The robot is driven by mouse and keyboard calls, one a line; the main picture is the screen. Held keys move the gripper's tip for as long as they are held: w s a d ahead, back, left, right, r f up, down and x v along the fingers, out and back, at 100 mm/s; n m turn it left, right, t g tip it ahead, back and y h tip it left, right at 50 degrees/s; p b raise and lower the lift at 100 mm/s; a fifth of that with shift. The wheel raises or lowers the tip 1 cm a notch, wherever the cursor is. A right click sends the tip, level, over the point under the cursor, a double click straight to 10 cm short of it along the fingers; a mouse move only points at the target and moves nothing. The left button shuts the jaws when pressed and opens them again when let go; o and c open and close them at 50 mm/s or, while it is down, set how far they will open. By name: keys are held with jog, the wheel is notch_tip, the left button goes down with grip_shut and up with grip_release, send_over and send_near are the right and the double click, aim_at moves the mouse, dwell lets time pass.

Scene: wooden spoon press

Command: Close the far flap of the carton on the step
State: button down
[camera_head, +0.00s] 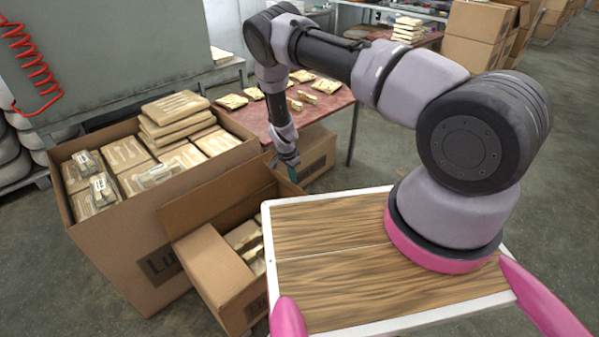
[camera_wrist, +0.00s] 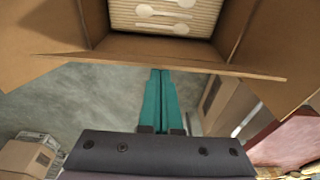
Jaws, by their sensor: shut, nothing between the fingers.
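The open carton (camera_head: 222,268) stands low at the lower middle of the head view, with wrapped packs (camera_head: 245,238) inside. Its far flap (camera_head: 215,199) stands raised at the back. My gripper (camera_head: 292,174) points down beside the right end of that flap, on its far side. In the wrist view my teal fingers (camera_wrist: 160,82) are together and empty. Their tips are close to the edge of a cardboard flap (camera_wrist: 190,56); I cannot tell whether they touch it. Beyond it a pack of wooden spoons (camera_wrist: 165,14) shows inside the carton. The step is not clearly visible.
A larger carton (camera_head: 130,235) full of spoon packs stands close on the left. A red table (camera_head: 325,108) with spoon packs is behind my gripper, with another carton (camera_head: 318,158) below it. A wood-topped surface (camera_head: 330,285) lies at front right.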

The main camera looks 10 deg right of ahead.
jog(key=s+a+f, duration=0.3)
jog(key=a+f, duration=0.2)
jog(key=f, duration=0.3)
jog(key=s+a+f, duration=0.3)
jog(key=a+f, duration=0.2)
jog(key=f, duration=0.3)
jog(key=shift+s, duration=0.4)
jog(key=shift+w+d, duration=0.1)
